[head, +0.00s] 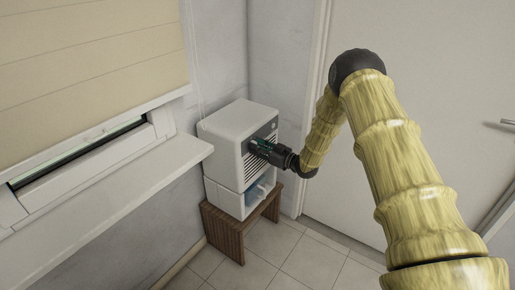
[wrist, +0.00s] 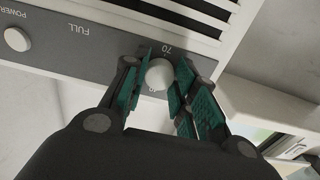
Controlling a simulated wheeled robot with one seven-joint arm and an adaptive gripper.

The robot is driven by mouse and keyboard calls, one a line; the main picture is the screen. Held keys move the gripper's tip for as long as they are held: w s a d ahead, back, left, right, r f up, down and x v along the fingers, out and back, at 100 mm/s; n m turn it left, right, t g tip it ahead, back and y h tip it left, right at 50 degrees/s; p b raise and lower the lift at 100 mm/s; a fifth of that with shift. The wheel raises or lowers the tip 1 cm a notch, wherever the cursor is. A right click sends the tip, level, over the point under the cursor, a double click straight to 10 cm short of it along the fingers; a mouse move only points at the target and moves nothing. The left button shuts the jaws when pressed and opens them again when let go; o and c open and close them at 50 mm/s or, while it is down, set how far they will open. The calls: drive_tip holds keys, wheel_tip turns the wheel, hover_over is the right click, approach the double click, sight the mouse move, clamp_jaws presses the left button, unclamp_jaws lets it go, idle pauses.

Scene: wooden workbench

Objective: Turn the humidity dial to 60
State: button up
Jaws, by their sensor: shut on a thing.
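The dehumidifier (head: 225,130) is a white box with a dark vented front. It stands on a small wooden stand in the corner. In the wrist view its grey control panel (wrist: 60,38) carries a round white humidity dial (wrist: 158,75). The mark 70 shows at the dial's upper edge; another mark at its lower edge is partly hidden and cannot be read surely. My gripper (wrist: 158,80) has its teal-padded fingers on both sides of the dial, shut on it. In the head view my gripper (head: 262,148) reaches the front from the right and hides the dial.
A white power button (wrist: 16,39) and a FULL label sit on the same panel. The wooden stand (head: 223,232) is low on the tiled floor. A window sill (head: 120,175) juts out at the left, and a white door (head: 420,60) is behind my arm.

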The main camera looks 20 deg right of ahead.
drive_tip(key=shift+n+b, duration=1.35)
drive_tip(key=shift+n, duration=0.85)
drive_tip(key=o, duration=1.1)
drive_tip(key=shift+c, duration=0.2)
drive_tip(key=v, duration=1.2)
drive_tip(key=shift+d, duration=0.1)
